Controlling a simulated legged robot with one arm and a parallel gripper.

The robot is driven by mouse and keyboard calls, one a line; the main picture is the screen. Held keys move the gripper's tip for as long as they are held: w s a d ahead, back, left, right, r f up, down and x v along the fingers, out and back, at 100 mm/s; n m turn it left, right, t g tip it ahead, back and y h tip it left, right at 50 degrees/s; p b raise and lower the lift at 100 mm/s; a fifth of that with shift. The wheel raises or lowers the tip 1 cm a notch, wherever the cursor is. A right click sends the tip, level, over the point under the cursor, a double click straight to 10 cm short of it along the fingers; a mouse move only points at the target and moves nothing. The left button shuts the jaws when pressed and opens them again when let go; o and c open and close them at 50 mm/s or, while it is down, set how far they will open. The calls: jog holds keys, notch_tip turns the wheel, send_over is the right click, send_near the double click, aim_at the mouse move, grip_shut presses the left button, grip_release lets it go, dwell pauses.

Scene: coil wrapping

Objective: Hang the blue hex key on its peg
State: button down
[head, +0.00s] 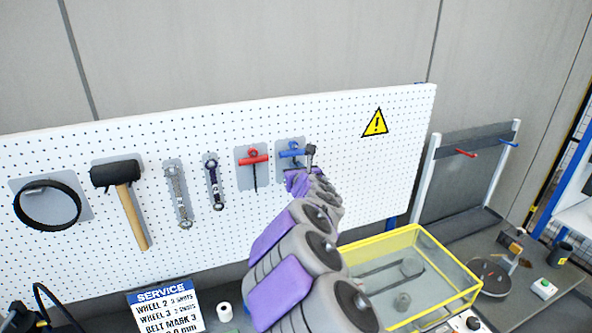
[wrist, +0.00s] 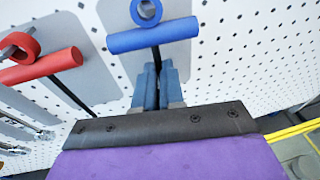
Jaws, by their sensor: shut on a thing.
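The blue hex key has a T-shaped handle with a ring on top; it is in front of a grey backing plate on the pegboard in the head view (head: 291,153) and at the top of the wrist view (wrist: 152,36). My gripper (wrist: 155,72) is shut on its dark shaft just below the handle. The handle is upright, almost level. A grey peg end (wrist: 147,8) shows inside the ring; I cannot tell how far the ring is over it. In the head view my arm hides the lower shaft and most of my gripper (head: 300,168).
A red hex key (head: 254,158) hangs close on the left. Wrenches (head: 178,195), a mallet (head: 122,185) and a black belt (head: 47,205) hang further left on the pegboard (head: 370,180). A yellow-edged clear box (head: 420,232) stands below right.

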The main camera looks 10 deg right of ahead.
jog(key=shift+f, duration=0.15)
jog(key=c, duration=1.4)
grip_release()
jog(key=shift+o, duration=1.2)
